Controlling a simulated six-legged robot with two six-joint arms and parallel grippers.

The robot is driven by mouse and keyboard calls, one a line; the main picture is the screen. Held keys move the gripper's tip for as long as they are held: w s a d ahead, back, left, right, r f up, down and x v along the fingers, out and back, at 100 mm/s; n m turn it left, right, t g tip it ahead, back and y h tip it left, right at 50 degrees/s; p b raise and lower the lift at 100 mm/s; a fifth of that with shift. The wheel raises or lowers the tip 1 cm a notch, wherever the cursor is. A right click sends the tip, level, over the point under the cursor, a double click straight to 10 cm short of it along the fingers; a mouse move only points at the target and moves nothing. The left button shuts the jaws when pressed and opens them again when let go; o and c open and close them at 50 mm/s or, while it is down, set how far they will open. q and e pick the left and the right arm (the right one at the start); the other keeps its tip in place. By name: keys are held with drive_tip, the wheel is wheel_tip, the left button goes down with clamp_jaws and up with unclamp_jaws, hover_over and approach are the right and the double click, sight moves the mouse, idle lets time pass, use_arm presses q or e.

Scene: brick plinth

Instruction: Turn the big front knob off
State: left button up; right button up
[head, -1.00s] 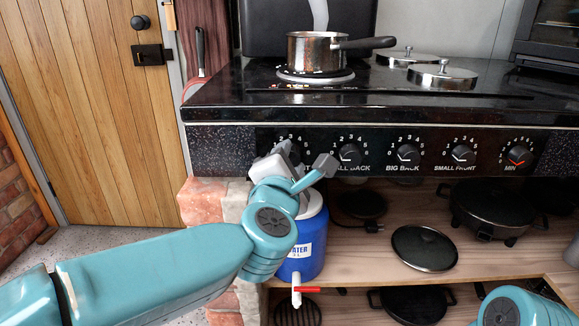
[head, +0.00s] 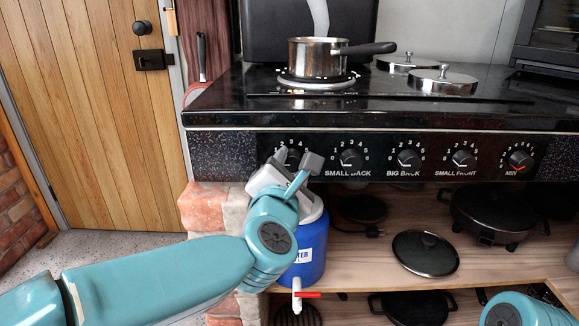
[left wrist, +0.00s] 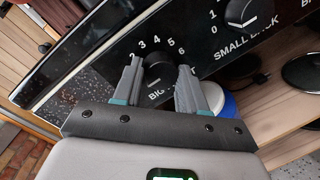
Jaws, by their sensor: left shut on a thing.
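The big front knob (left wrist: 155,72) is the leftmost on the black stove panel. In the left wrist view it sits between the two fingers of my left gripper (left wrist: 160,70), which is shut on it. Numbers 3 to 6 show above it. In the head view my left gripper (head: 297,160) hides most of this knob. My right gripper is out of view.
More knobs run to the right, beginning with the small back knob (head: 350,158). A steel pot (head: 314,58) stands on a hob plate. A blue water container (head: 312,250) with a red-handled tap stands below my left gripper. Pans fill the shelves.

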use_arm(q)
drive_tip(key=o, duration=1.1)
drive_tip(key=shift+c, duration=0.2)
drive_tip(key=s+a, duration=0.2)
drive_tip(key=s, duration=1.4)
drive_tip(key=shift+a, duration=0.3)
